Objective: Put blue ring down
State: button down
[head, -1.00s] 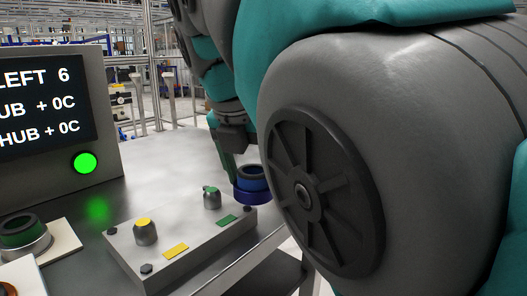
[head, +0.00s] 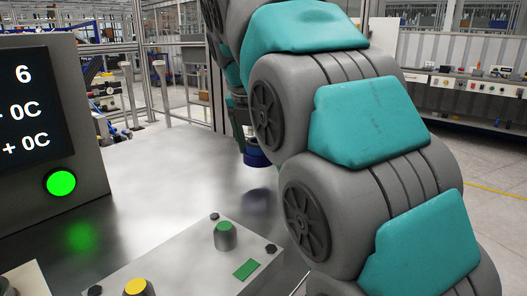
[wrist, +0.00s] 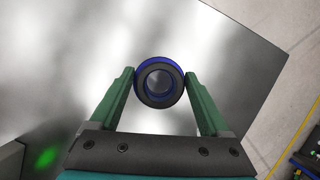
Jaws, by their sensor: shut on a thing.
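The blue ring (head: 256,158) hangs above the bare grey metal table (head: 170,190), with a dark blurred reflection below it. In the wrist view the blue ring (wrist: 160,63) has a dark inner sleeve, and the table shows through its hole. My gripper (wrist: 160,80) is shut on the ring, with one green finger on each side. In the head view my arm hides much of the gripper.
A grey button box (head: 190,262) with a green knob (head: 225,236) and a yellow knob (head: 137,288) stands in front. A screen unit (head: 45,130) with a lit green lamp is at left. The table's edge (wrist: 272,85) lies right of the ring in the wrist view.

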aim_at(263, 170)
jog(key=w, duration=0.4)
jog(key=shift+w+d+f, duration=0.1)
jog(key=shift+d+f, duration=0.05)
jog(key=shift+d, duration=0.2)
jog(key=shift+f, duration=1.75)
grip_release()
jog(key=shift+f, duration=0.15)
jog(key=p+v, duration=0.1)
jog(key=v, duration=0.6)
jog(key=shift+r, duration=0.3)
